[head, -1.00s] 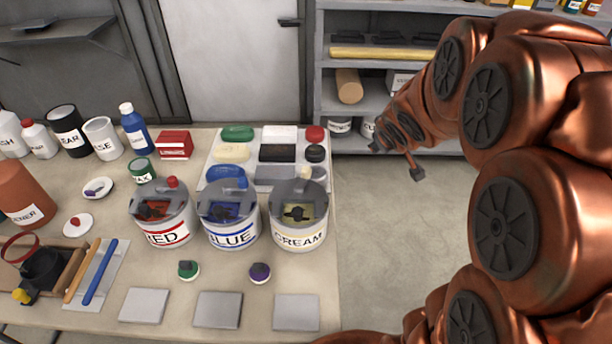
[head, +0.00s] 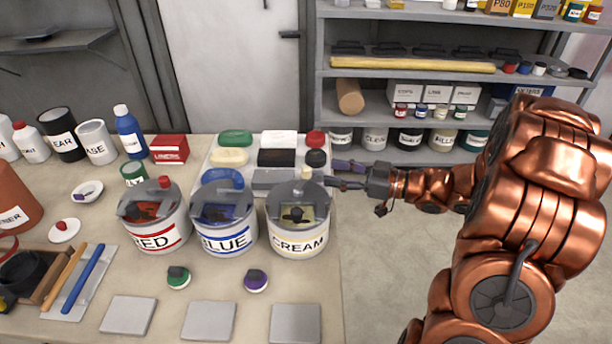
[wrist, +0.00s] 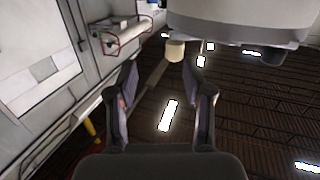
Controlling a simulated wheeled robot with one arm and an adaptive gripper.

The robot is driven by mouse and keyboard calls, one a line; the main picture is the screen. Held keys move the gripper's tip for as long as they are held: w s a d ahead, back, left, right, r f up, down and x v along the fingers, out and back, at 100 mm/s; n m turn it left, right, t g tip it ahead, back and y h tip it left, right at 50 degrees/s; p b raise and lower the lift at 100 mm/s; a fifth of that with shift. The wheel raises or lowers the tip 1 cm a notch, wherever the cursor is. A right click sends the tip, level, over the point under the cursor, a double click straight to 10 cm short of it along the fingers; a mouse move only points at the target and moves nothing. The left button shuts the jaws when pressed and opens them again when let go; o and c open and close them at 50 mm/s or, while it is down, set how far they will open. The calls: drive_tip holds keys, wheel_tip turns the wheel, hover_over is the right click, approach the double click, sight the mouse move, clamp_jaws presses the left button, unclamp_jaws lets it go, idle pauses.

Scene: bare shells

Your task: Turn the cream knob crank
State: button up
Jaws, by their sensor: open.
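The cream can (head: 298,235), labelled CREAM, stands at the table's right edge with a grey lid. Its cream knob (head: 306,174) stands up at the lid's back edge. My gripper (head: 334,174) is open and empty just right of the knob, its fingers pointing left at about knob height. In the wrist view, which looks upside down, the knob (wrist: 175,51) shows ahead, between the lines of my open fingers (wrist: 167,75) and beyond their tips. The can (wrist: 240,18) fills the top of that view.
The blue can (head: 224,238) and red can (head: 155,232) stand left of the cream can. A tray (head: 203,172) with coloured blocks lies close behind. Grey tiles (head: 295,322) lie in front.

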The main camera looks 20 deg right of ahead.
sight(306, 168)
drive_tip(key=shift+y, duration=0.6)
drive_tip(key=shift+s+a+p+x, duration=0.15)
drive_tip(key=shift+s+x, duration=0.1)
drive_tip(key=shift+x, duration=0.95)
drive_tip(key=shift+s+a+p+x, duration=0.1)
drive_tip(key=shift+s+a+x, duration=0.1)
drive_tip(key=shift+x, duration=1)
drive_tip(key=shift+s+a+p+x, duration=0.1)
drive_tip(key=shift+s+x, duration=0.15)
drive_tip(key=shift+x, duration=0.9)
drive_tip(key=shift+w+a, duration=0.1)
clamp_jaws()
